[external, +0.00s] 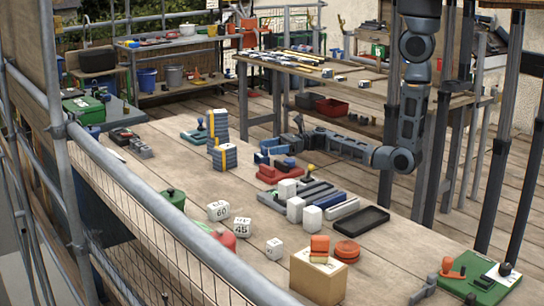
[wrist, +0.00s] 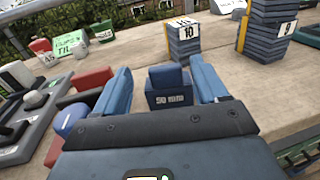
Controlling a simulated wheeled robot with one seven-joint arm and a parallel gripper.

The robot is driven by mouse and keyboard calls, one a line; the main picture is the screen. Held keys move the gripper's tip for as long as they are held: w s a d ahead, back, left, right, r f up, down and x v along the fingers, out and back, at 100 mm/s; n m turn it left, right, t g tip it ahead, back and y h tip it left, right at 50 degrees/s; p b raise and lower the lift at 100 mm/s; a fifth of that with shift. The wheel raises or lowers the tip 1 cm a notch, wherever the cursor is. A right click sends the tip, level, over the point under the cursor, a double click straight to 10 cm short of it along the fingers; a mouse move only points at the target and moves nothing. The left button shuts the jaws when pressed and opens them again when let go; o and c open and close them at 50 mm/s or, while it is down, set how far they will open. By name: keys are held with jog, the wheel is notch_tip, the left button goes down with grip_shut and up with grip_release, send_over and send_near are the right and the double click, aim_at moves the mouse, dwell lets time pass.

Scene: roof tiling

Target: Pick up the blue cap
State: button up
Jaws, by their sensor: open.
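In the wrist view a blue cap (wrist: 166,76) sits at the top of a dark blue block marked 50 mm (wrist: 170,99). Both show between the two blue fingers of my gripper (wrist: 161,66), with a gap on each side. The fingers are spread and hold nothing. In the external view my gripper (external: 268,150) is low over the middle of the bench, among blue and red pieces. The cap cannot be told apart from the fingers there. The lower front of the block is partly hidden by my gripper's body.
Stacks of blue-grey tiles marked 10 (wrist: 185,42) and 9 (wrist: 268,30) stand beyond the block. A red block (wrist: 95,80) is left of my gripper. White blocks (external: 295,209) and a black tray (external: 361,220) lie nearer the external camera. Bare bench shows beyond the block.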

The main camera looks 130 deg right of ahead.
aim_at(259, 155)
jog(key=w, duration=0.1)
jog(key=w+d, duration=0.1)
jog(key=w, duration=0.3)
jog(key=shift+d+p, duration=0.25)
jog(key=shift+p, duration=0.1)
jog(key=shift+c, duration=0.2)
jog(key=c, duration=1)
jog(key=shift+r, duration=0.1)
